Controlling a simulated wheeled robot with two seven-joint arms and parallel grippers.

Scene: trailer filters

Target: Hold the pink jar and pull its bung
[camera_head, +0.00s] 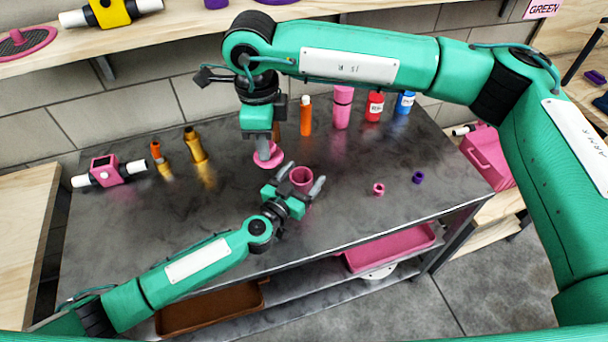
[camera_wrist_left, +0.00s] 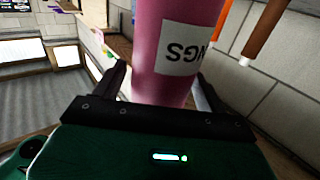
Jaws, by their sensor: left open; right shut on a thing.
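The pink jar (camera_head: 302,176) stands on the dark worktop, its top showing as an open ring in the head view. My left gripper (camera_head: 301,180) is open, with one finger on each side of the jar. My right gripper (camera_head: 265,142) points down, left of the jar, shut on a pink flanged piece that looks like the bung (camera_head: 268,156). The bung is apart from the jar, and its upper part is hidden.
Orange (camera_head: 305,116), pink (camera_head: 342,108), red (camera_head: 374,106) and blue (camera_head: 404,103) containers stand along the back. Small pink (camera_head: 378,189) and purple (camera_head: 418,177) pieces lie right. A pink-and-white fitting (camera_head: 109,171) and amber bottles (camera_head: 195,146) are left. The front worktop (camera_head: 360,225) is clear.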

